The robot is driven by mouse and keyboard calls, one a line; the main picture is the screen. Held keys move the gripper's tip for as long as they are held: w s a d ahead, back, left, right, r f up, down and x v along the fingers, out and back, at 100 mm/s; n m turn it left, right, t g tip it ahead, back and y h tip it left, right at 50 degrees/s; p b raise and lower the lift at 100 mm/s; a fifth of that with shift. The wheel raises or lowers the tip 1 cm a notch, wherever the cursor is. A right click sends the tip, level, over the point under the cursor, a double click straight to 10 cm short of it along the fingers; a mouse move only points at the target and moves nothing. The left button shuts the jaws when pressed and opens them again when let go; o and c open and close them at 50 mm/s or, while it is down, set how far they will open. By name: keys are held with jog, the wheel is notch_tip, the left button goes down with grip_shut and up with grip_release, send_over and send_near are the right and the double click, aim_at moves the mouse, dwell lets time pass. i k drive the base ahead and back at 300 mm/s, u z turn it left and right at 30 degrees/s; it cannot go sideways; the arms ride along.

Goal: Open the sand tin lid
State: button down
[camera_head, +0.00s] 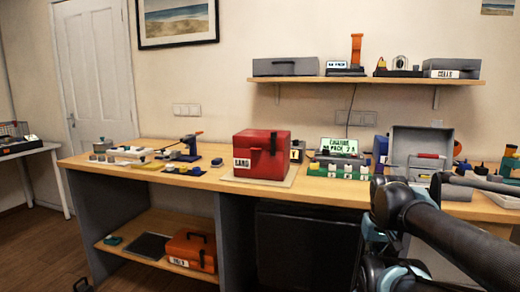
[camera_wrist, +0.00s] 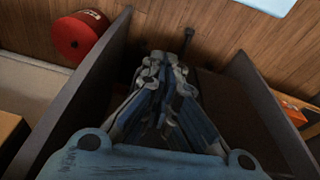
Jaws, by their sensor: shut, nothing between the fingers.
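A red box-shaped tin (camera_head: 262,166) stands on a pale mat on the workbench, near the middle of the head view. Its white front label looks like "SAND" but is blurred. The lid (camera_head: 262,138) appears closed, with a dark handle or latch at the front right. My gripper (camera_wrist: 165,65) is shut and empty in the wrist view, between two dark panels with wood-look floor beyond. In the head view my arm reaches in from the lower right, well apart from the tin; the fingertips are not clear there. The tin is not recognisable in the wrist view.
The workbench (camera_head: 210,183) has small parts at left, and a green-screened unit (camera_head: 340,147) and an open grey case (camera_head: 421,139) right of the tin. An orange toolbox (camera_head: 191,250) sits on the lower shelf. A red round object (camera_wrist: 80,38) lies at the wrist view's upper left.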

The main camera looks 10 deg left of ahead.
aim_at(252, 139)
jog(key=u, duration=0.7)
jog(key=k, duration=0.4)
jog(key=u, duration=0.35)
